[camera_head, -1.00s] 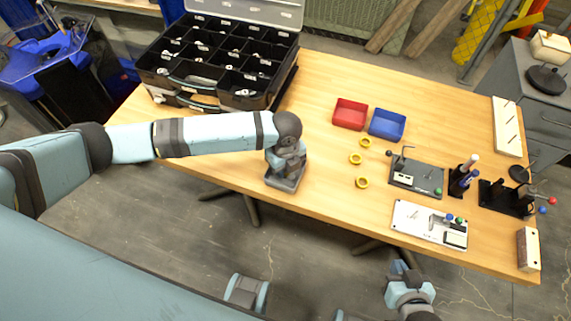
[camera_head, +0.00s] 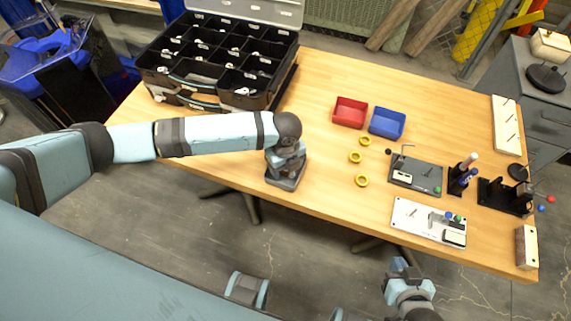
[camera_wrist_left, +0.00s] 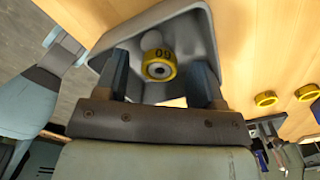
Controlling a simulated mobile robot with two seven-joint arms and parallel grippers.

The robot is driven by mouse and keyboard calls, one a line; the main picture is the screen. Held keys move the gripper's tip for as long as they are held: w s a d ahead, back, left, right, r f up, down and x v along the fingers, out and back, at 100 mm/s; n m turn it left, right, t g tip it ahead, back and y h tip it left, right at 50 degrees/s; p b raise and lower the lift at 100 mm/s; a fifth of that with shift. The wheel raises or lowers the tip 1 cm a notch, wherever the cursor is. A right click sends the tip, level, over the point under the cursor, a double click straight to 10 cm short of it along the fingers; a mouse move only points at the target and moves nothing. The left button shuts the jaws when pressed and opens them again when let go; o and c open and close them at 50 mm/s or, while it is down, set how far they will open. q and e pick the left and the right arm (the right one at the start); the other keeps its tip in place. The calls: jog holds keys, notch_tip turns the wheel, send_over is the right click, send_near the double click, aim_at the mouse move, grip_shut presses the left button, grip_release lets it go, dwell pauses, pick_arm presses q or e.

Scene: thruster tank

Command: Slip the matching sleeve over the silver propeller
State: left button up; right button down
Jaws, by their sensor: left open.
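My left gripper (camera_head: 286,160) is over a small grey tray (camera_head: 292,183) at the table's front edge. In the left wrist view its fingers (camera_wrist_left: 160,82) are open and apart, one on each side of a yellow ring-shaped sleeve (camera_wrist_left: 159,57) with dark figures like "60". A grey round end shows in the ring's centre, and a pale stem rises behind it; I cannot tell whether this is the silver propeller. Three more yellow rings (camera_head: 355,156) lie on the table. My right gripper (camera_head: 402,266) is low, off the table's front edge; its fingers are unclear.
A black compartment case (camera_head: 222,70) with small pale parts stands at the left. A red bin (camera_head: 350,112) and a blue bin (camera_head: 387,123) sit mid-table. A grey board (camera_head: 417,176), white board (camera_head: 428,221) and stands are at the right. The table's back middle is clear.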

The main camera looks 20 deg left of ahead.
pick_arm(q)
notch_tip(320, 180, up, 18)
jog(key=p, duration=0.5)
jog(key=shift+f, duration=0.15)
dwell(0.3)
dwell(0.7)
